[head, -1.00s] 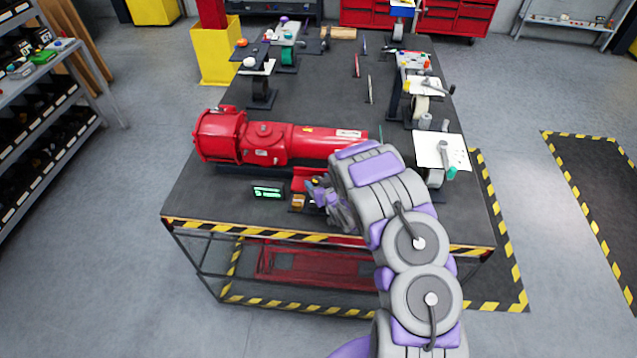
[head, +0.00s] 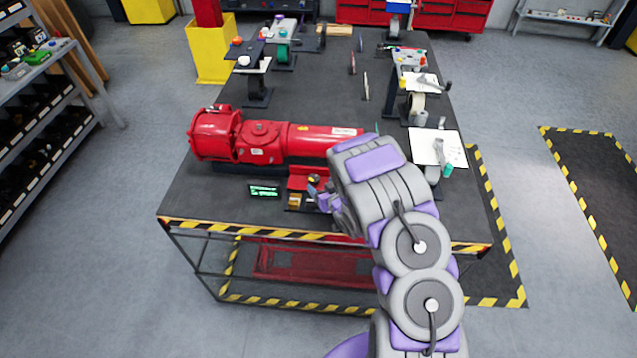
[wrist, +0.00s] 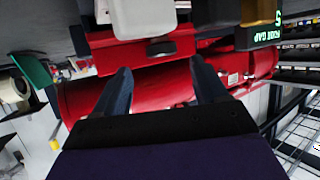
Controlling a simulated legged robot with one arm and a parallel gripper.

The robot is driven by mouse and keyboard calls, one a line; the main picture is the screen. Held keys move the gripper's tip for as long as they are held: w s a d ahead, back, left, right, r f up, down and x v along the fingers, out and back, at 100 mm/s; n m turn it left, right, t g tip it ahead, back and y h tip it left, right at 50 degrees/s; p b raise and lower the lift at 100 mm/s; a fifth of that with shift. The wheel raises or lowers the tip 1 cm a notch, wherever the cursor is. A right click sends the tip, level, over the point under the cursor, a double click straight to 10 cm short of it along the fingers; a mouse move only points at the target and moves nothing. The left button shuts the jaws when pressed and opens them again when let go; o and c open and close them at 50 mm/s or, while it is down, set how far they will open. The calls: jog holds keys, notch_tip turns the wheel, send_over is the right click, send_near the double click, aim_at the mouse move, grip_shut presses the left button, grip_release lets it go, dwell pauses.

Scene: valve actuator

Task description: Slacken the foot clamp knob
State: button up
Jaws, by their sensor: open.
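The red actuator (head: 275,142) lies on its side along the bench. In front of it is a small red block (head: 298,184) with a dark round knob (head: 314,180) on it, probably the foot clamp knob. In the wrist view a dark knob (wrist: 161,48) sits just beyond the fingertips, roughly midway between them, against a red block (wrist: 120,55). My gripper (wrist: 160,72) is open with nothing between its fingers. In the head view my gripper (head: 324,197) is beside the block, on its right, partly hidden by my own wrist.
A brass-coloured piece (head: 295,201) is close by. A white plate with a handle (head: 437,149) stands at right. The bench (head: 215,205) is clear at front left.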

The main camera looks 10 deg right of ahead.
jog(key=p+v, duration=0.7)
jog(key=v, duration=0.5)
jog(key=shift+s, duration=0.2)
jog(key=shift+a, duration=0.1)
